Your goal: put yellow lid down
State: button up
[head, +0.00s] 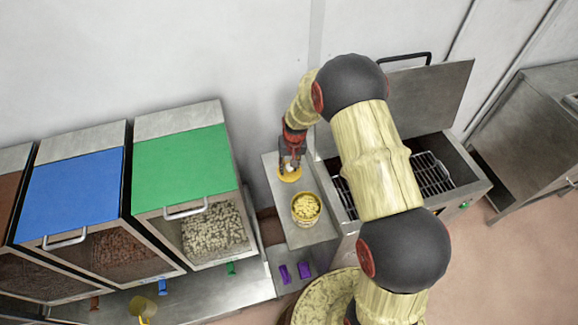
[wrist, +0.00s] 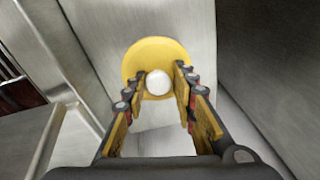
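The yellow lid (wrist: 150,52) is a round disc with a white ball knob (wrist: 158,83). My gripper (wrist: 160,84) has its fingertips on both sides of the knob, closed on it. In the head view the lid (head: 290,175) is under my gripper (head: 290,165), over the far end of the steel side shelf (head: 290,226). I cannot tell whether its underside touches the shelf. A yellow tub (head: 306,218) full of pale yellow pieces stands open on the shelf, just in front of the lid.
Bins with green (head: 181,167) and blue (head: 72,195) lids stand to the left. An open steel box with a wire rack (head: 430,176) is to the right, partly behind my arm. Two purple pieces (head: 294,272) lie near the front. A wall is close behind.

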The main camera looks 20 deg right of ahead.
jog(key=shift+o, duration=1.2)
jog(key=shift+r, duration=0.1)
notch_tip(320, 180, up, 12)
jog(key=s, duration=0.1)
notch_tip(320, 180, up, 9)
jog(key=t, duration=0.1)
send_over(292, 170)
jog(key=s, duration=0.3)
jog(key=s+r+n+t, duration=0.1)
jog(key=s+r, duration=0.7)
jog(key=r, duration=0.4)
jog(key=s+r+t, duration=0.1)
jog(key=s+r, duration=0.2)
jog(key=s, duration=0.6)
jog(key=s+r+n+t, duration=0.1)
jog(key=s+r, duration=0.3)
jog(key=s, duration=0.6)
jog(key=shift+a+h+p, duration=0.3)
jog(key=shift+a+p, duration=0.15)
jog(key=shift+f, duration=0.15)
